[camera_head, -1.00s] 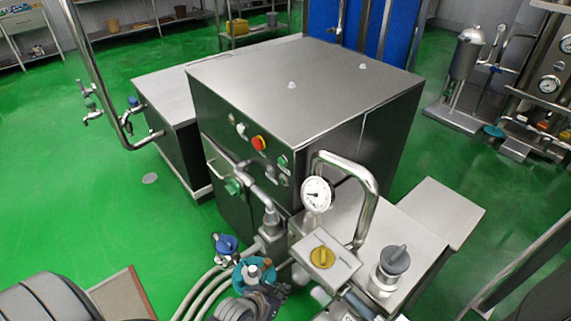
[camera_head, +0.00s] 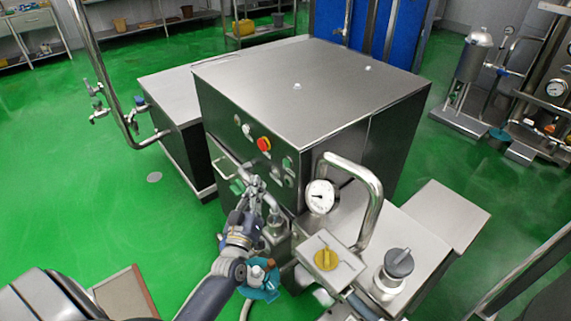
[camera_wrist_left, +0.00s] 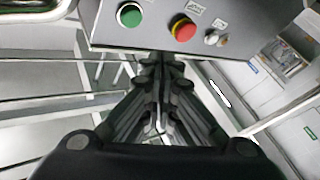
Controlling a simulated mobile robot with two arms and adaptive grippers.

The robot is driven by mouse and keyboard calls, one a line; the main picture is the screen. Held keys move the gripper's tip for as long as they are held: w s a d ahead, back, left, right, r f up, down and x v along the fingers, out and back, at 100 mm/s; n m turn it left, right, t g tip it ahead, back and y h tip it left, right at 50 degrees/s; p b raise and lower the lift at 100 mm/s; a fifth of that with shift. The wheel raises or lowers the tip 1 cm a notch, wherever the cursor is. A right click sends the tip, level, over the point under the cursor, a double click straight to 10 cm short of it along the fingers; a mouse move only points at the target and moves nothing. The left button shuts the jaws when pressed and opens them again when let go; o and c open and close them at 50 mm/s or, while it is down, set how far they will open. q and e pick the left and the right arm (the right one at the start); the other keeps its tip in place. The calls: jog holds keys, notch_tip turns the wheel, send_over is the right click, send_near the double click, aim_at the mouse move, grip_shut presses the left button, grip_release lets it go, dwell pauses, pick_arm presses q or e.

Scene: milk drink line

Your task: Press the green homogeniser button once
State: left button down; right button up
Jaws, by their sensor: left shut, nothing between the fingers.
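The homogeniser is a large steel cabinet (camera_head: 310,85) in the middle of the head view. On its front panel are a green button (camera_head: 287,163) and a red button (camera_head: 264,144). In the left wrist view the green button (camera_wrist_left: 129,15) sits at the top, left of the red button (camera_wrist_left: 183,28) on its yellow collar. My left gripper (camera_head: 256,182) is shut and empty, below and left of the green button in the head view. Its fingers (camera_wrist_left: 163,62) lie below the panel edge in the left wrist view, apart from the button.
A curved pipe and pressure gauge (camera_head: 321,197) stand right of my left gripper. A yellow knob (camera_head: 326,259) and a grey knob (camera_head: 398,263) are nearer. Green floor (camera_head: 110,210) is clear at left.

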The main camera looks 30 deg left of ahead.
aim_at(287, 163)
pick_arm(q)
jog(key=shift+s+a+r+n+y, duration=0.15)
jog(key=shift+a+r+n+y, duration=0.2)
jog(key=shift+a+y, duration=0.2)
jog(key=shift+s+a+r+n+y, duration=0.1)
jog(key=shift+a+r+n+y, duration=0.15)
jog(key=shift+a+n+y, duration=0.25)
jog(key=w+d+b, duration=0.2)
jog(key=w+d, duration=0.1)
jog(key=w, duration=0.5)
jog(key=shift+d+b, duration=0.15)
jog(key=shift+b, duration=0.2)
jog(key=shift+w, duration=0.1)
jog(key=shift+w, duration=0.15)
dwell(0.5)
jog(key=shift+w+d, duration=0.15)
jog(key=shift+w, duration=0.1)
